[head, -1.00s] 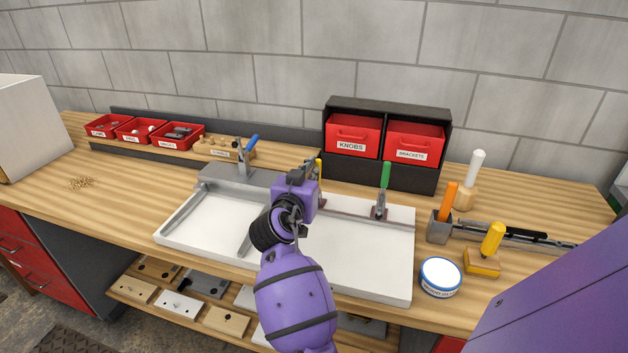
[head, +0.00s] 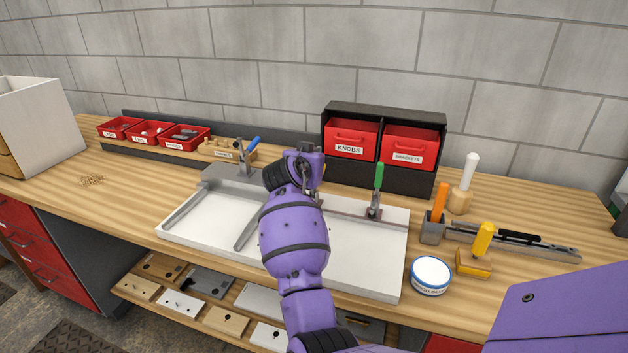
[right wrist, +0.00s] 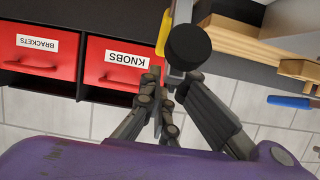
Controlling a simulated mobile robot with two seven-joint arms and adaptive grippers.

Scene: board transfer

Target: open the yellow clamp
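In the head view my right arm rises from the bottom middle, and its gripper (head: 303,166) is at the back of the white tray (head: 350,272). It hides the yellow clamp there. In the right wrist view, part of the yellow clamp (right wrist: 162,34) shows at the top, with a grey bar and a round black tip close to the camera. The fingers of my right gripper (right wrist: 168,88) come close together just below it. My left gripper is not in view.
The red KNOBS bin (head: 350,138) and BRACKETS bin (head: 410,147) are behind. A round tin (head: 430,275) and a yellow-handled tool (head: 481,240) lie right of the tray.

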